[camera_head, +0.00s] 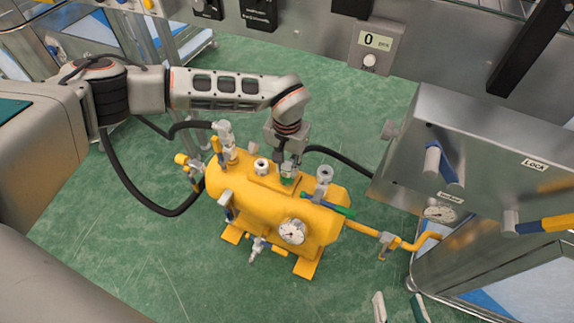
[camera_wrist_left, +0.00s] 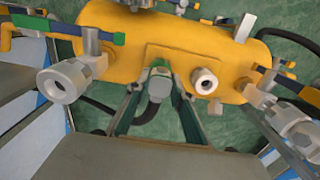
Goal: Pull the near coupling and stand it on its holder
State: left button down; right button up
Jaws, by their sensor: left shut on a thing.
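The yellow tank (camera_head: 262,205) stands on the floor in the middle of the head view. My left gripper (camera_head: 288,168) reaches down to its top plate and is shut on a grey-green coupling with a black hose; the coupling (camera_wrist_left: 157,84) shows between the fingers in the left wrist view. I cannot tell whether it still sits on its fitting. An open round port (camera_head: 261,166) is beside it. I cannot make out which part is the holder. My right gripper (camera_head: 400,308) shows only its fingertips at the bottom edge, apart and empty.
A steel cabinet (camera_head: 480,150) stands on the right, joined by a yellow pipe (camera_head: 365,230). Green floor is free in front.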

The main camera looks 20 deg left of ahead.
pick_arm(q)
jog(key=c, duration=1.7)
grip_release()
notch_tip(320, 180, up, 12)
